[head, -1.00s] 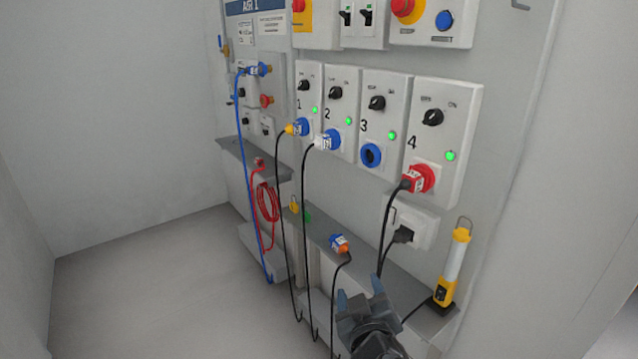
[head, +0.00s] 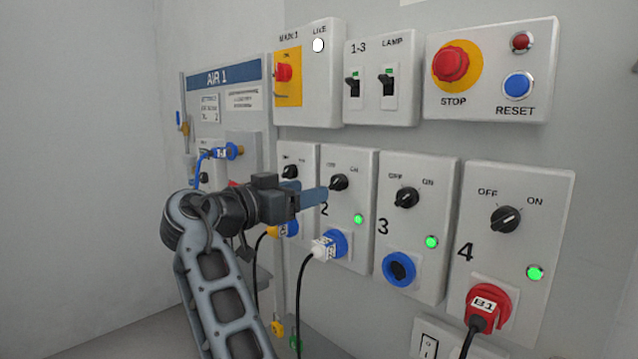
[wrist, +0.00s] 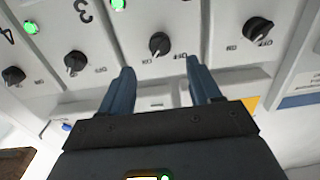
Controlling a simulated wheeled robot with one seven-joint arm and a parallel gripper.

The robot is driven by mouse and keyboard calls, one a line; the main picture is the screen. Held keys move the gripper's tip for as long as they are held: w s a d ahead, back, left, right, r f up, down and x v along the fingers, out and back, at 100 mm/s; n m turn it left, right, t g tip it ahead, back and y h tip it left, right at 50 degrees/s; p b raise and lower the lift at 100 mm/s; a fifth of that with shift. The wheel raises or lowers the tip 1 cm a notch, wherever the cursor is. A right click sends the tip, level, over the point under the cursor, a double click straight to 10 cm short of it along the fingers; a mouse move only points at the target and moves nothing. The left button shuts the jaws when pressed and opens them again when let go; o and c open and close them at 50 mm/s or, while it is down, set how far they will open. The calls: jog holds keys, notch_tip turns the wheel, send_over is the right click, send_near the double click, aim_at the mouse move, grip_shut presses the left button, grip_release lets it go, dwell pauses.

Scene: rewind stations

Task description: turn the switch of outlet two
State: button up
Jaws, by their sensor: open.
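The switch of outlet two is a black rotary knob (head: 339,183) at the top of the grey panel marked 2 (head: 355,160). It also shows as a black knob (wrist: 159,43) in the wrist view. My gripper (head: 322,194) is open and empty, reaching from the left with its blue fingers close to this knob. In the wrist view my fingertips (wrist: 158,65) lie on either side of the knob, seemingly just short of it. The green light (head: 358,219) of outlet two is lit. A white-ended plug (head: 326,248) sits in its blue socket. The knob's exact pointing is unclear.
Neighbouring knobs of outlet one (head: 290,172), outlet three (head: 405,198) and outlet four (head: 505,219) stand on either side. Above are a switch box (head: 384,85) and a red STOP button (head: 451,64). Black cables hang below the sockets.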

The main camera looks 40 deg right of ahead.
aim_at(333, 183)
jog(key=d, duration=0.4)
jog(key=d+p, duration=0.1)
jog(key=d, duration=0.3)
jog(key=shift+w+r, duration=0.15)
jog(key=shift+w, duration=0.05)
jog(key=shift+a, duration=0.1)
jog(key=shift+c, duration=0.2)
jog(key=c, duration=1)
